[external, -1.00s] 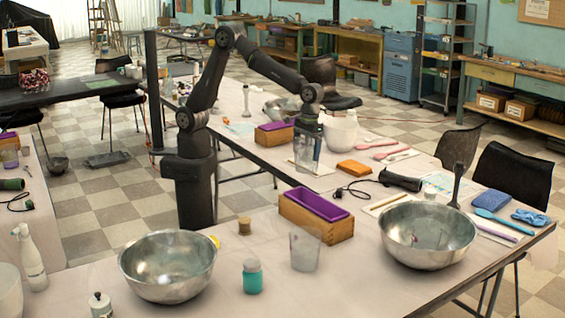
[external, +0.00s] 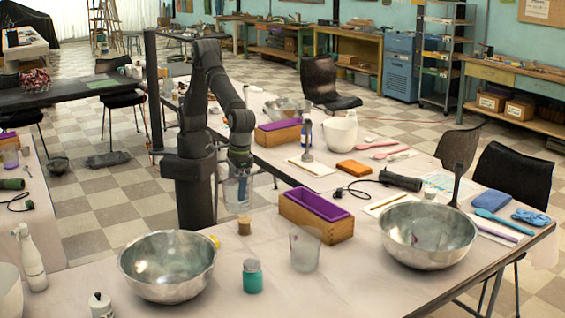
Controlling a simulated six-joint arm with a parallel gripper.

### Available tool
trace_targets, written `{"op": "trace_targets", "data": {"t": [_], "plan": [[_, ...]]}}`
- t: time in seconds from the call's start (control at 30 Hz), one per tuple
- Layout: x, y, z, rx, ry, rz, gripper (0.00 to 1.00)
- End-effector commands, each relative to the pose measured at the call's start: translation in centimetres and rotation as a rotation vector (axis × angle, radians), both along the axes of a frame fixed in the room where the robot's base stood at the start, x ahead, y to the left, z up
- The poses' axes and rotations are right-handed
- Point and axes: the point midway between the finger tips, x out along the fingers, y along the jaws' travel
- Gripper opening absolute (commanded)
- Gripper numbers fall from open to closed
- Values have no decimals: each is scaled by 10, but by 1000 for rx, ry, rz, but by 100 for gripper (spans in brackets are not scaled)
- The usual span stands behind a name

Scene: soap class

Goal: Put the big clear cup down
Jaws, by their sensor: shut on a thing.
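My gripper (external: 240,165) points down in the external view and is shut on a big clear cup (external: 237,193). The cup is see-through and hangs roughly upright below the jaws. It appears close to the back edge of the near table (external: 330,285), just behind a small cork-coloured jar (external: 244,227); its exact height is hard to tell. Another clear cup (external: 305,250) stands on the near table, in front of the wooden mould box.
Near the held cup are a steel bowl (external: 167,268), a teal jar (external: 252,276) and a wooden box with purple lining (external: 316,215). A second steel bowl (external: 428,236) stands at right. The table's front middle is clear.

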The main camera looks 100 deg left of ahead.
Motion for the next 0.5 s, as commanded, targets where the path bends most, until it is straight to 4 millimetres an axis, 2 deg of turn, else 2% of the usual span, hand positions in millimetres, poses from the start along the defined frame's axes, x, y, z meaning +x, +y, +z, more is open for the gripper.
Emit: {"op": "trace_targets", "data": {"t": [0.03, 0.13, 0.27, 0.37, 0.5], "plan": [[1, 2, -11, 5, 3, 2, 72], [1, 2, -26, 5, 3, 2, 72], [4, 3, -39, 3, 2, 4, 72], [15, 6, -49, 4, 3, 5, 72], [44, 13, -67, 4, 3, 6, 72]]}}
